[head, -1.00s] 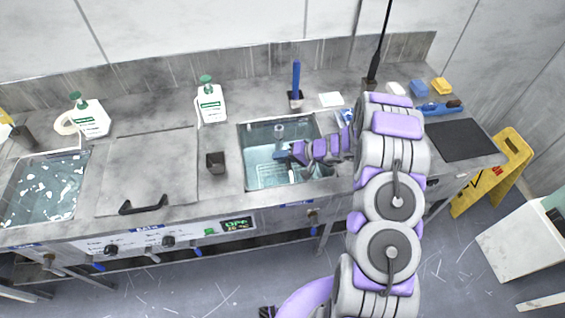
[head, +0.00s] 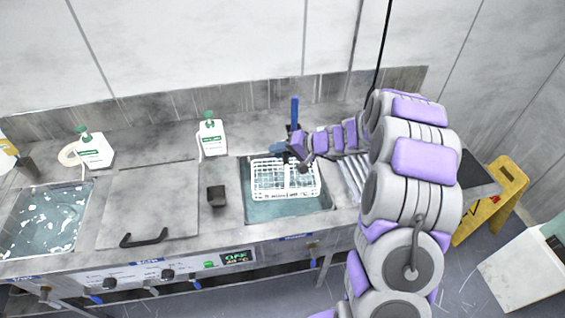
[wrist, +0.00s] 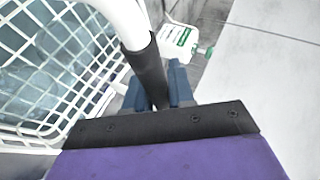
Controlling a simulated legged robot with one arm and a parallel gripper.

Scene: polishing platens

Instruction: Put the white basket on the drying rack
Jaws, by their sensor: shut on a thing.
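The white basket (head: 270,182) hangs from my gripper (head: 293,150) above the right-hand sink (head: 262,210), which holds clear water. In the wrist view, the gripper (wrist: 158,88) is shut on the basket's handle, at a dark sleeve, and the basket's white grid (wrist: 45,75) shows at the left. The basket looks roughly level in the head view. A ribbed grey surface (head: 352,180), possibly the drying rack, shows just right of the sink, partly hidden by my arm.
Two white pump bottles (head: 211,137) (head: 96,150) stand along the back. A closed lid (head: 150,195) with a black handle lies left of the sink. A small dark cup (head: 216,196) stands between them. A yellow sign (head: 497,200) stands on the floor at right.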

